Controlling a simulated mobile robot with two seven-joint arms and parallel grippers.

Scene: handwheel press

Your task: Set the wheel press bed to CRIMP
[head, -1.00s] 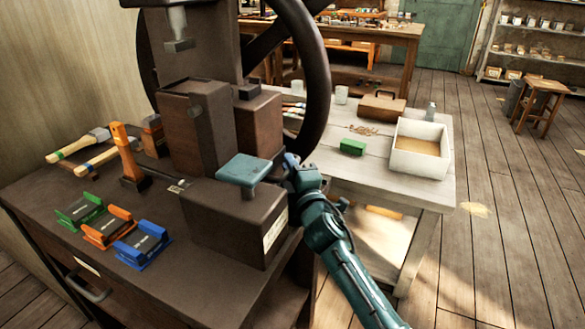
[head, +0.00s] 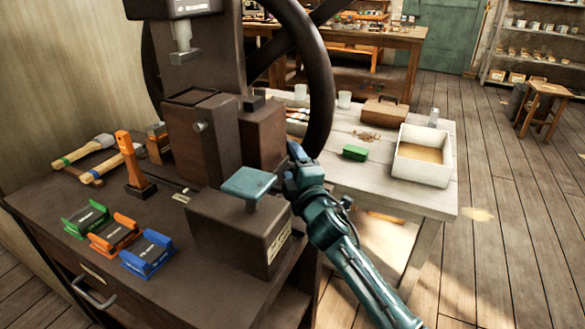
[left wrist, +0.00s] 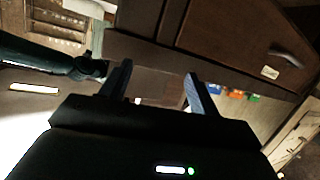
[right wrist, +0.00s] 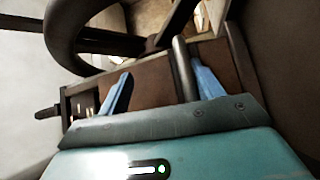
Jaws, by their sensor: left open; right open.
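The wheel press (head: 205,140) stands on a dark bench, with its large dark handwheel (head: 322,85) on the right side. The handwheel rim also shows in the right wrist view (right wrist: 58,45). A metal ram (head: 184,45) hangs above the bed area. My right gripper (head: 295,158) is beside the wheel's lower rim. In the right wrist view it is open (right wrist: 163,88), with a grey metal rod (right wrist: 183,70) between its fingers, nearer the right one. My left gripper (left wrist: 160,82) is open and empty, facing the bench front. No CRIMP marking is readable.
Green (head: 86,219), orange (head: 114,236) and blue (head: 147,254) cradles lie at the bench front. An orange-handled tool (head: 131,160) stands behind them. A teal pad (head: 249,183) tops a dark box. A pale table (head: 390,200) with a white bin (head: 421,170) is to the right.

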